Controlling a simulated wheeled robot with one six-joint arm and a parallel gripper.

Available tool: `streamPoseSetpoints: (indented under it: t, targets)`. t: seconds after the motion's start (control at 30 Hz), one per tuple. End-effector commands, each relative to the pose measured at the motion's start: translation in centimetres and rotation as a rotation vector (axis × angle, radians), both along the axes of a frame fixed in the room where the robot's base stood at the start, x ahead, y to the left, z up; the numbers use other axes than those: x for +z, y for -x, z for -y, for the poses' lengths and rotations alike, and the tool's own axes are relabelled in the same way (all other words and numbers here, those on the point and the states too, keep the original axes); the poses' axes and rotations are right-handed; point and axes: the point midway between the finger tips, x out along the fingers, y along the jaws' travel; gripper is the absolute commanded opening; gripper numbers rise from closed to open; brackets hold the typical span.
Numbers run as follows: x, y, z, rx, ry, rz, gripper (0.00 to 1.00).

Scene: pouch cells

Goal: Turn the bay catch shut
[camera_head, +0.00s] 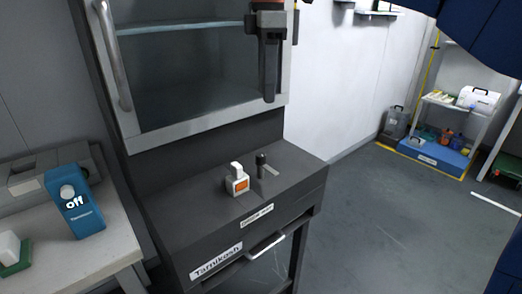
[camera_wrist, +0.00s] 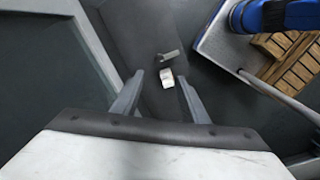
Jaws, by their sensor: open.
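On the dark ledge (camera_head: 185,212) below a glass-fronted bay, a dark upright knob with a pale flat bar (camera_head: 262,164) looks like the bay catch. Its bar also shows in the wrist view (camera_wrist: 171,56). Just left of it in the head view stands a small white block with an orange face (camera_head: 237,181), seen as a white block in the wrist view (camera_wrist: 167,77). My gripper (camera_wrist: 160,92) points down above the ledge, fingers apart and empty, well clear of both. In the head view my gripper (camera_head: 270,98) hangs before the bay's right frame.
The bay door (camera_head: 195,128) has a long handle (camera_head: 112,55) at its left. Open floor (camera_head: 390,220) lies to the right.

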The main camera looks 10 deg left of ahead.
Motion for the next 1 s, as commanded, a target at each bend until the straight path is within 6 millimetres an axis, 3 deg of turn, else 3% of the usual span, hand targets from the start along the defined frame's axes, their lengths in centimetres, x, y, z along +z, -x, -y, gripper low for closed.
streamPoseSetpoints:
  t: [0.17,0.33,1.0]
  targets:
    - [0.0,0.2,-1.3,0.046,0.007,-0.007,0.40]
    - [-1.5,0.2,-1.2,0.046,0.008,-0.009,0.40]
    - [-13.2,0.2,-1.2,0.044,0.007,-0.008,0.40]
